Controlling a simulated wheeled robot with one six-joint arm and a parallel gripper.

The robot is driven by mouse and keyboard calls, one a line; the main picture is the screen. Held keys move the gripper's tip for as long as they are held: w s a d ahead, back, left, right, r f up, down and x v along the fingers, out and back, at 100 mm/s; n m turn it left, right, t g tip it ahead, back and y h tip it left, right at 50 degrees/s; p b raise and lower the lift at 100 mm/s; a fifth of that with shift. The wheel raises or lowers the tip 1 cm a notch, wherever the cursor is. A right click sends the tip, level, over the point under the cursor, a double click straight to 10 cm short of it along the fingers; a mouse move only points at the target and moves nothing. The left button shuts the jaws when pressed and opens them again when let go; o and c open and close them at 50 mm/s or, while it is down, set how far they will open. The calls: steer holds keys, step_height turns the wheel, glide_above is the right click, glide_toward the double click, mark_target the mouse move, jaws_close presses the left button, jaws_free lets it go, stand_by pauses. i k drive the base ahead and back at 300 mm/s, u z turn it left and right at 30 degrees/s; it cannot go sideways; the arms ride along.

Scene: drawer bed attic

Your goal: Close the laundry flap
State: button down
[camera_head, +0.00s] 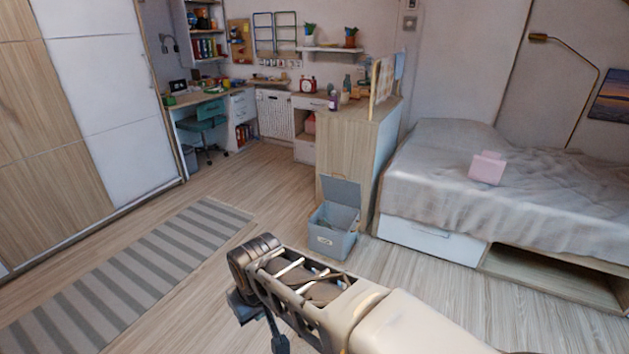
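A white slatted or perforated front panel (275,114), which looks like the laundry flap, stands at the back wall between the desk and a low wooden unit. Its top edge seems to lean out a little, but it is too small to be sure. A grey box (333,236) with its grey lid (341,190) raised stands on the floor at the end of the wooden cabinet. I cannot tell if this lid is the flap meant. My arm reaches in from the bottom, well short of both. Dark parts at its end show low in the picture, but no clear fingertips.
A teal chair (207,127) stands at the desk (199,97) at the back left. A wooden cabinet (345,152) and a bed (440,195) with a drawer (432,241) fill the right. A striped rug (130,275) lies on the left. Open floor leads to the back.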

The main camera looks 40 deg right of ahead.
mark_target(344, 191)
steer(key=z, duration=1.1)
steer(key=i, duration=1.05)
steer(key=z, duration=0.5)
steer(key=i, duration=1.55)
steer(key=u, duration=0.4)
